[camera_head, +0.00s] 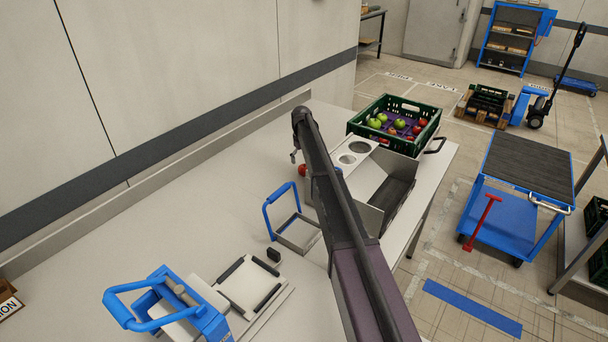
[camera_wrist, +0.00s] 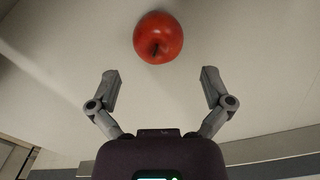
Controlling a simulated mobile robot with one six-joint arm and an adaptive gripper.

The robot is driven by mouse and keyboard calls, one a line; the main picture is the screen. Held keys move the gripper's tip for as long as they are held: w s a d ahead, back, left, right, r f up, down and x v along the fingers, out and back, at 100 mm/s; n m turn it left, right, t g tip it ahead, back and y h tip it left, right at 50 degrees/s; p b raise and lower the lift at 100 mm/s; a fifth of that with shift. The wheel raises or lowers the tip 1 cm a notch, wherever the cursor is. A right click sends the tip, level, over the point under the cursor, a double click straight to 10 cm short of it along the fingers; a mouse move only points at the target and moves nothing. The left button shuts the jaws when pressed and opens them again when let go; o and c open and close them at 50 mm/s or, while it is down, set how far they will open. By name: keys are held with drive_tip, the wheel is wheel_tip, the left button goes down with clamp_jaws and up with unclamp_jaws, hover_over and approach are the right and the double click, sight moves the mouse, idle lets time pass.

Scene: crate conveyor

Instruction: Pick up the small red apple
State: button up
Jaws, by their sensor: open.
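A red apple (camera_wrist: 158,37) lies on the white table in the wrist view, stem side showing, centred just beyond my fingertips. In the head view a small red apple (camera_head: 303,170) shows beside my arm, partly hidden by it. My gripper (camera_wrist: 159,88) is open and empty, its two grey fingers spread wide, with the apple ahead of the gap between them and apart from both. In the head view my gripper (camera_head: 294,156) is small and mostly hidden behind the end of my arm.
A green crate (camera_head: 352,128) with red and green apples stands at the table's far end. A metal fixture with round holes (camera_head: 376,170) is right of my arm. A blue-handled frame (camera_head: 283,207) and a blue-handled device (camera_head: 170,308) stand nearer. The table (camera_head: 200,205) along the wall is clear.

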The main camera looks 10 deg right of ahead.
sight(303, 165)
drive_tip(key=shift+f, duration=0.2)
idle(0.3)
drive_tip(key=f+b, duration=0.3)
drive_tip(key=shift+s+d+f, duration=0.15)
drive_tip(key=shift+s+d, duration=0.05)
drive_tip(key=shift+f+b, duration=0.85)
drive_tip(key=shift+b, duration=0.25)
drive_tip(key=shift+c, duration=0.2)
drive_tip(key=c, duration=1)
